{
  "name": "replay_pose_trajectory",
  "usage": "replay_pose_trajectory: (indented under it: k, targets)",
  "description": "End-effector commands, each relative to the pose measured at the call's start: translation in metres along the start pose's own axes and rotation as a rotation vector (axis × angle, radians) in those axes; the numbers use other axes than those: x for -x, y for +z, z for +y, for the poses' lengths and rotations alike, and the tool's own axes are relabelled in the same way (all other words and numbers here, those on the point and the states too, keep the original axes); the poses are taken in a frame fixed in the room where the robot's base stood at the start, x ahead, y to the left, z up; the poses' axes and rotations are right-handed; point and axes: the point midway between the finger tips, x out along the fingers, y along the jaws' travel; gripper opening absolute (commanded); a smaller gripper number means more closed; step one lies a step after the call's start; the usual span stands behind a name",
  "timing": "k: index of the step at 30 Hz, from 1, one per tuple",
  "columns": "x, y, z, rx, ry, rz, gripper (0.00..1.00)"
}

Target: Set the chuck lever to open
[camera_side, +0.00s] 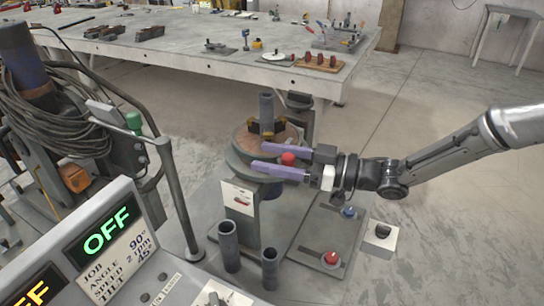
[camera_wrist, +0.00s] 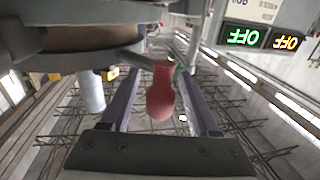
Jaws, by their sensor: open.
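The chuck lever has a red knob (camera_side: 288,158), which also shows large in the wrist view (camera_wrist: 161,95), on a grey arm by the rim of the positioner's round table (camera_side: 240,155). My gripper (camera_side: 260,157) is open, its two purple fingers pointing left at the table. In the wrist view, its fingers (camera_wrist: 158,76) lie on both sides of the red knob, with a gap on each side. A grey pipe (camera_side: 266,108) stands upright between dark chuck jaws on the table. I cannot tell the lever's setting.
Two short grey pipes (camera_side: 229,245) stand on the floor plate in front. A pedal plate with a red knob (camera_side: 331,258) lies to the right. A control panel with a green OFF display (camera_side: 105,232) fills the lower left. A long workbench (camera_side: 230,62) stands behind.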

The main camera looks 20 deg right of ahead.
Motion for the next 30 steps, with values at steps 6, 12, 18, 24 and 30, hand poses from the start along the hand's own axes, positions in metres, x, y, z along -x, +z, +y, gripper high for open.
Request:
replay_pose_trajectory:
  k: [6,12,18,24,30]
  targets:
    - [0.0003,-0.0001,-0.0001,0.000,0.000,0.000,0.38]
    - [0.0004,-0.0002,-0.0001,0.001,0.000,0.000,0.02]
    - [0.0005,-0.0002,-0.0001,0.001,0.000,0.000,0.00]
    - [0.0005,-0.0002,0.0000,0.001,0.000,0.000,0.00]
    - [0.0005,-0.0002,-0.0001,0.001,0.000,0.000,0.00]
